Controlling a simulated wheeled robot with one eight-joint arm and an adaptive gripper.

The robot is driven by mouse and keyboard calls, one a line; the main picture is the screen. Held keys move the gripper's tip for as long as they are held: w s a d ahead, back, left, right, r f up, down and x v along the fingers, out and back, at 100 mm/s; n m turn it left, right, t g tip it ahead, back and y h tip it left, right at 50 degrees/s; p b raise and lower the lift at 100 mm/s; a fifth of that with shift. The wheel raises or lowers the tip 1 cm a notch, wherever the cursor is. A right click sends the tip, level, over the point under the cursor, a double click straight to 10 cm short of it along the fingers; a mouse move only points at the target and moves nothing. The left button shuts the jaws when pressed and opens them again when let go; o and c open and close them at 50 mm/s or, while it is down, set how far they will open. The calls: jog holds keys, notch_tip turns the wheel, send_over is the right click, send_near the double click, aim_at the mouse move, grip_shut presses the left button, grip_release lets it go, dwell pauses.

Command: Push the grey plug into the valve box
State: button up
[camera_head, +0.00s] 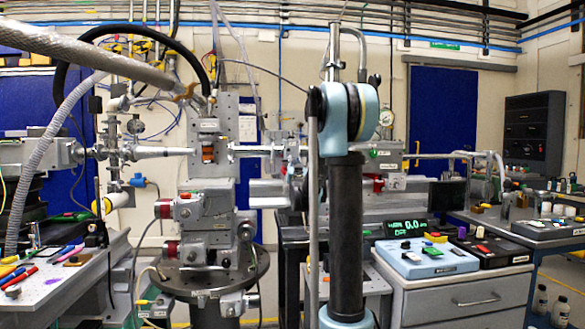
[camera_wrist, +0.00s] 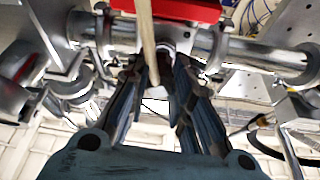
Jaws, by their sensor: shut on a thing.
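In the wrist view my gripper (camera_wrist: 162,62) points up the picture toward a metal pipe assembly. Its two dark fingers close in on a small grey piece (camera_wrist: 163,47), which looks like the grey plug and is mostly hidden by the fingertips. Just beyond the tips is a metal body below a bright red block (camera_wrist: 180,9); I cannot tell whether this is the valve box, or whether the plug touches it. A pale beige strip (camera_wrist: 147,40) crosses in front of the left fingertip. In the head view my own arm stands in front and the gripper cannot be made out.
A shiny pipe (camera_wrist: 270,60) runs to the right of the fingertips, with clamps and brackets close on both sides. In the head view a grey instrument stack (camera_head: 205,205) stands left of my arm. A cabinet (camera_head: 455,297) with control boxes stands at the right.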

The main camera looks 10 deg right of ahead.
jog(key=shift+w, duration=0.5)
dwell(0.7)
jog(key=o, duration=1)
jog(key=shift+o, duration=0.2)
jog(key=shift+s, duration=0.15)
